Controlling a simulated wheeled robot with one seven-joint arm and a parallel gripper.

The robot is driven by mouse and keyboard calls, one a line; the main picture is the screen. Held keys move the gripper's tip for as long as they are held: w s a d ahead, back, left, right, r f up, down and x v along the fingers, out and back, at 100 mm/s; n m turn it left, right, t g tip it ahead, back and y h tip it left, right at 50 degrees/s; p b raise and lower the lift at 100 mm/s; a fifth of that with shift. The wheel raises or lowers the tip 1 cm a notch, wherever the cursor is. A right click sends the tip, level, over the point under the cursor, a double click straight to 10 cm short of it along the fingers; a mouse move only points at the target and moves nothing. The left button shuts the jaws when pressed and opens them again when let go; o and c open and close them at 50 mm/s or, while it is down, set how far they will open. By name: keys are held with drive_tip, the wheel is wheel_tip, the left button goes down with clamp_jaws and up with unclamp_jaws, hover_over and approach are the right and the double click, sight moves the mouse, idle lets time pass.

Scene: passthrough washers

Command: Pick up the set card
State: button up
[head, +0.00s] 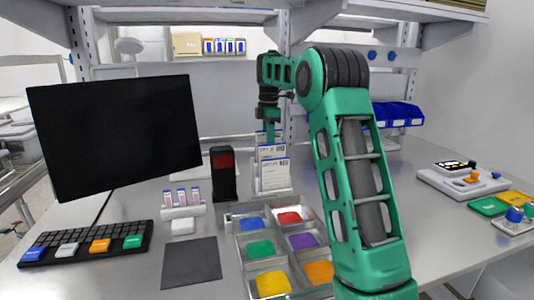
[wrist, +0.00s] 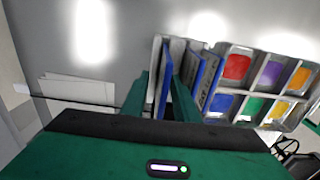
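The set cards are white with blue edges and printed text, standing upright in a holder at the back middle of the table; a card (head: 274,174) shows in the head view. My gripper (head: 270,141) points down at the top of these cards from behind. In the wrist view my gripper (wrist: 161,100) has its two green fingers apart, on either side of one blue-edged card (wrist: 166,78). A gap shows between the left finger and this card; the right finger is close to it. More cards (wrist: 211,80) stand just right of the right finger.
A tray (head: 236,229) with colored compartments lies in front of the holder. A black device with a red top (head: 223,175) stands to its left. A monitor (head: 115,130) and keyboard (head: 85,245) are further left. Blue bins (head: 400,114) hang at the back right.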

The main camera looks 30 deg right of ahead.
clamp_jaws()
